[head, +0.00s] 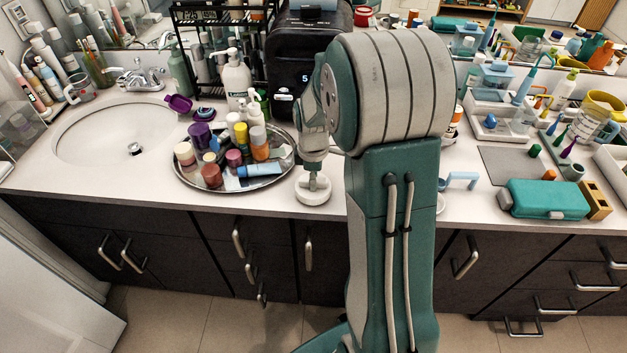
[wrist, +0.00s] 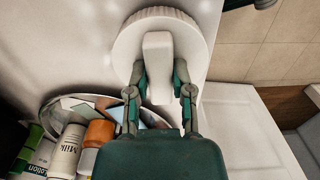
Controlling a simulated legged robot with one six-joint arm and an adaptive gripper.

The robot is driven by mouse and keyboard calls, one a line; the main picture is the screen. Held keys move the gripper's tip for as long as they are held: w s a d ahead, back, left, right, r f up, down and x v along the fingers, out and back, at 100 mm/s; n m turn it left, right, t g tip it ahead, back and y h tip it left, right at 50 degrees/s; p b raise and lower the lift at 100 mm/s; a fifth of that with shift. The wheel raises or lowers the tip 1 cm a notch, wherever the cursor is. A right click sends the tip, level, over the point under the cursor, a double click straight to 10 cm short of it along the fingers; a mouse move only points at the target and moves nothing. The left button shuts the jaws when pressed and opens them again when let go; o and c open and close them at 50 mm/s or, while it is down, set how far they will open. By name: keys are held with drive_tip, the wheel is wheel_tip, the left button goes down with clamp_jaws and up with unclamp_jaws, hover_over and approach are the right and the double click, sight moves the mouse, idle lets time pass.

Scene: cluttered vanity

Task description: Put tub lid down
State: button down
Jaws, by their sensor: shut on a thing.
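The tub lid is a white round disc with a ridged rim and a raised bar handle across its top. It shows in the wrist view (wrist: 194,38) and in the head view (head: 313,190), at the counter's front part just right of the round tray. My gripper (wrist: 159,82) is shut on the lid's handle, with one finger on each side. In the head view my gripper (head: 313,172) is above the lid, partly hidden by my arm. The lid looks level and low over the counter; I cannot tell whether it touches it.
A round metal tray (head: 215,190) crowded with bottles and jars stands close on the left. The sink (head: 110,135) is farther left. A teal case (head: 548,199) lies at the right. The counter's front edge is near the lid. My arm hides the middle.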

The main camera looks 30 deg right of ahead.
drive_tip(key=shift+a+f, duration=0.1)
drive_tip(key=shift+f, duration=0.25)
drive_tip(key=c, duration=0.5)
unclamp_jaws()
drive_tip(key=shift+f, duration=0.1)
wheel_tip(320, 180, up, 11)
drive_tip(key=s+a+r+m+t, duration=0.3)
drive_tip(key=s+a+r+m, duration=0.1)
drive_tip(key=s, duration=0.5)
drive_tip(key=s+a+r+m+t, duration=0.2)
drive_tip(key=s+a+r+m, duration=0.3)
drive_tip(key=s, duration=0.5)
drive_tip(key=shift+a+m+t, duration=0.4)
drive_tip(key=shift+a+m, duration=0.7)
drive_tip(key=shift+a, duration=0.75)
